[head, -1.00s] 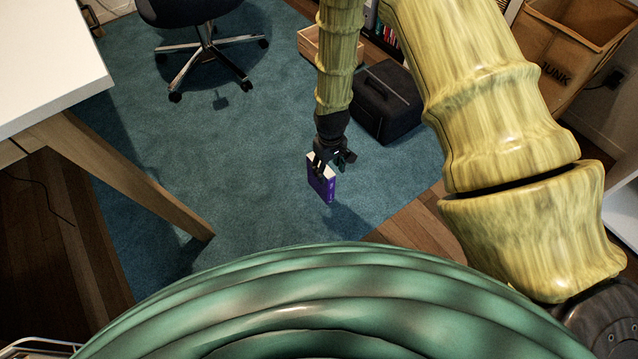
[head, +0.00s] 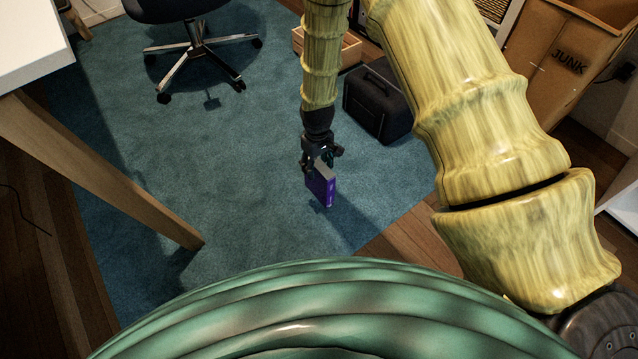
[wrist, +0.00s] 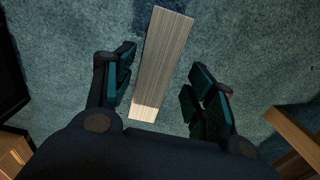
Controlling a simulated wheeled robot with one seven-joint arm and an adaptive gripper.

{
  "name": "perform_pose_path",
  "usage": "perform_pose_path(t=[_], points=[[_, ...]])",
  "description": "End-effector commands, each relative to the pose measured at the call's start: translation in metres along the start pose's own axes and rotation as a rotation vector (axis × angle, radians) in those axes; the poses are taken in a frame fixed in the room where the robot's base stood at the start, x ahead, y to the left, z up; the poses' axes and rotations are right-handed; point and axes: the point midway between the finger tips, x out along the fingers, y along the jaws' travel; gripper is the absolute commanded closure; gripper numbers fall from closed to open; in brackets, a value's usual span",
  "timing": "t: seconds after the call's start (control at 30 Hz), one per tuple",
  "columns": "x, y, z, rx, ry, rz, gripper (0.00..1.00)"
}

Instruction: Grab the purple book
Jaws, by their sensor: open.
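The purple book (head: 320,188) is upright and slightly tilted over the blue rug in the head view, directly below my gripper (head: 322,160). I cannot tell whether its lower edge touches the rug. In the wrist view the pale page edge of the book (wrist: 163,65) lies between the two fingers of my gripper (wrist: 163,90). The gripper is open, with a gap on both sides of the book; the right gap looks wider near the fingertips. The book's cover is hidden in the wrist view.
A black case (head: 378,103) and a wooden crate (head: 340,48) stand behind and right of the gripper. An office chair (head: 195,50) is at the back left. A white table (head: 30,40) with a wooden leg is at left. A JUNK box (head: 560,60) is at right. Rug (head: 220,190) around the book is clear.

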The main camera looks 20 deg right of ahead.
Motion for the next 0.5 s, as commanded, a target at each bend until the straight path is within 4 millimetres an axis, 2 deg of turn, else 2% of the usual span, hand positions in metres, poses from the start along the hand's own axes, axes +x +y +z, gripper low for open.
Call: perform_pose_path(t=[0.23,0.5], points=[[0.012,0.002,0.000,0.001,0.000,0.000,0.45],[0.038,0.007,-0.001,0.001,0.001,0.000,0.45]])
